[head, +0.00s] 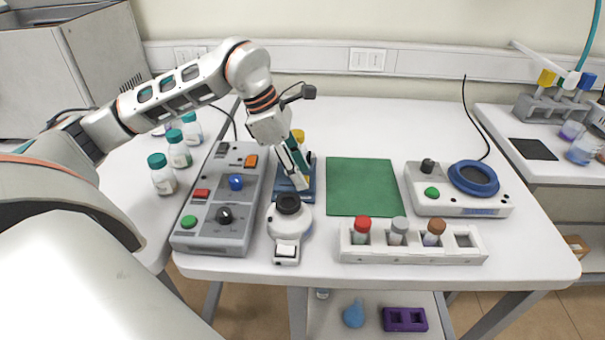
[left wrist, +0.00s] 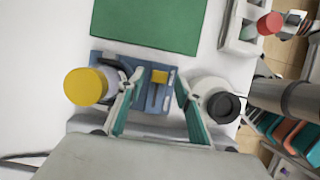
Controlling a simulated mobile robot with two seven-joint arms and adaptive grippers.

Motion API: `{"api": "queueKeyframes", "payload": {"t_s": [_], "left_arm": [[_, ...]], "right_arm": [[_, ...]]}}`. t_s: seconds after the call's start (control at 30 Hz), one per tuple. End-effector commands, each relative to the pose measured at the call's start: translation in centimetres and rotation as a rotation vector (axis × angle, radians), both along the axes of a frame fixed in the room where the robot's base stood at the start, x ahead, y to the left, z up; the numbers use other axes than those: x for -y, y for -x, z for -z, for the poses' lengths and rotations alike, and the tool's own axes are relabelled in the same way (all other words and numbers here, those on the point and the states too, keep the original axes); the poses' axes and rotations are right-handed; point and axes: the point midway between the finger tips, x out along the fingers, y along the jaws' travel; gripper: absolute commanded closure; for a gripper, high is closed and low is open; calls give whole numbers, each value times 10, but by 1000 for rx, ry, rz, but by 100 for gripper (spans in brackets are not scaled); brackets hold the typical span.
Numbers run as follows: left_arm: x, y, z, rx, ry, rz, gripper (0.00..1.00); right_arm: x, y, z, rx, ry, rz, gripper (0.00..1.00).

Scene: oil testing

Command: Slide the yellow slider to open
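The yellow slider (left wrist: 159,76) is a small yellow block at one end of a dark slot in a blue device (left wrist: 166,104), seen in the left wrist view. In the head view the blue device (head: 309,192) is mostly hidden behind my left gripper. My left gripper (head: 299,180) points down over it. In the left wrist view my left gripper (left wrist: 160,80) is open, with one finger on each side of the slider and a gap on both sides. Whether the fingertips are at the slider's height is hard to tell.
A yellow-capped bottle (left wrist: 85,87) stands close beside the left finger. A white mixer with a black top (head: 288,204) is close on the other side. A grey control box (head: 232,172) lies left, a green mat (head: 360,187) right, and a tube rack (head: 410,254) in front.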

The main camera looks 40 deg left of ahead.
Motion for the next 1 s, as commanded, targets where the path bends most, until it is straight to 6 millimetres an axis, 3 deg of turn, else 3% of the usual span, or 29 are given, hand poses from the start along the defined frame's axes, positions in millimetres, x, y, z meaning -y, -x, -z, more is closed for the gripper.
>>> {"api": "queueKeyframes", "payload": {"t_s": [0.17, 0.43, 0.47, 0.6, 0.8, 1.0], "left_arm": [[4, -3, 12, 1, 0, 0, 65], [5, -3, 14, 1, 0, 0, 65], [5, -3, 14, 1, 0, 0, 68], [5, -3, 14, 1, 0, 0, 100], [2, -2, 14, 1, -2, -1, 100], [-19, 11, 14, 0, -5, -4, 100]], "right_arm": [[0, -4, -4, 10, -2, 1, 60], [0, -6, -7, 16, -3, 0, 60], [0, -6, -7, 16, -3, 0, 60], [0, -5, -6, 14, -3, 1, 60], [0, -4, -3, 9, 0, 1, 60], [1, -3, 0, 6, 0, 2, 60]]}}
